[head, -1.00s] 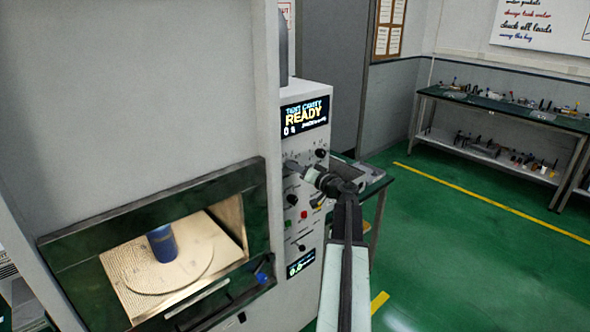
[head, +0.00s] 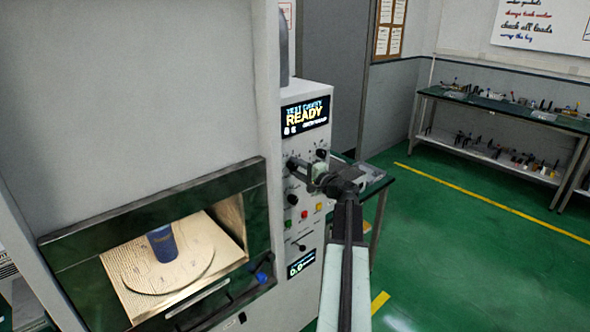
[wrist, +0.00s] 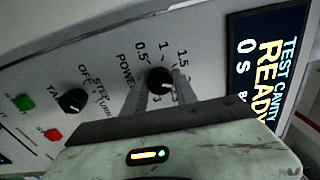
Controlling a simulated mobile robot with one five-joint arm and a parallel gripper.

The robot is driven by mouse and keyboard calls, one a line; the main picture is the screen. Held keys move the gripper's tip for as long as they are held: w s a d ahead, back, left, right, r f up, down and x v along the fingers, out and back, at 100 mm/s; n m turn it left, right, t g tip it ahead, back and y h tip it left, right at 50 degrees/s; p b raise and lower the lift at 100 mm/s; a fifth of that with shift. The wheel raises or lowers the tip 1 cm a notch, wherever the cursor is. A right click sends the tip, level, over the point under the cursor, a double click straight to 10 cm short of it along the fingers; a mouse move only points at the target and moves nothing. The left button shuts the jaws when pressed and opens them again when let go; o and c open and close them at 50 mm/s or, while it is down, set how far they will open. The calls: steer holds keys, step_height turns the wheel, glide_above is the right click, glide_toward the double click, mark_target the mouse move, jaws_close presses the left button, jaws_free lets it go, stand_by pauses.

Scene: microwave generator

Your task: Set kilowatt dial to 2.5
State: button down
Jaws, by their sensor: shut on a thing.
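The kilowatt dial (wrist: 158,80) is a round black knob labelled POWER on the pale control panel in the wrist view. The marks 0.5, 1, 1.5 and 3 show around it. The other marks are covered or unclear. My gripper (wrist: 159,88) is shut on the knob, one grey finger on each side. A white pointer line shows low on the knob's right side; its exact mark cannot be read. In the head view my gripper (head: 294,164) reaches the upper left of the panel (head: 312,182) and hides most of the dial.
A black knob (wrist: 72,101), a green button (wrist: 22,102) and a red button (wrist: 52,134) are near the dial. A READY display (head: 305,115) is above. The microwave cavity (head: 235,222) at left holds a blue cylinder (head: 162,243). Green floor is free at right.

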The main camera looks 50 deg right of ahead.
steer(key=m, duration=0.4)
steer(key=shift+r+m, duration=0.1)
steer(key=shift+m, duration=2.2)
steer(key=c, duration=1)
jaws_free()
steer(key=shift+w, duration=0.15)
steer(key=shift+o, duration=0.2)
